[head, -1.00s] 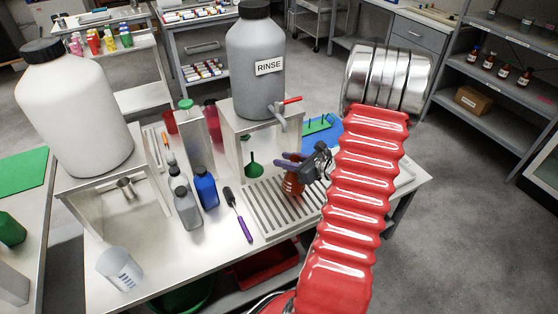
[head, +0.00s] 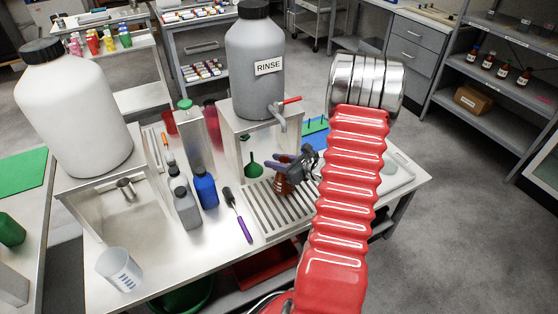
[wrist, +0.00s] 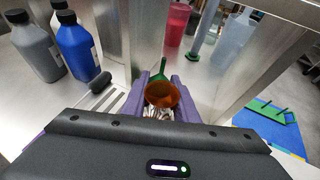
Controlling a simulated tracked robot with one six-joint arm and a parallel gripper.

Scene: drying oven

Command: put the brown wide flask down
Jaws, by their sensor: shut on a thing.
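The brown wide flask (head: 282,187) is held by my gripper (head: 289,168) over the slotted drain grate (head: 262,210), below the tap of the RINSE container. In the wrist view, the flask's round brown mouth (wrist: 161,94) shows between the purple fingers of my gripper (wrist: 158,100). My gripper is shut on the flask. The flask looks upright. Its base is partly hidden, and I cannot tell whether it touches the grate.
The grey RINSE container (head: 258,75) stands on a metal stand behind the grate. A green funnel (head: 253,169) is under it. A blue mat (wrist: 262,135) is at right.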

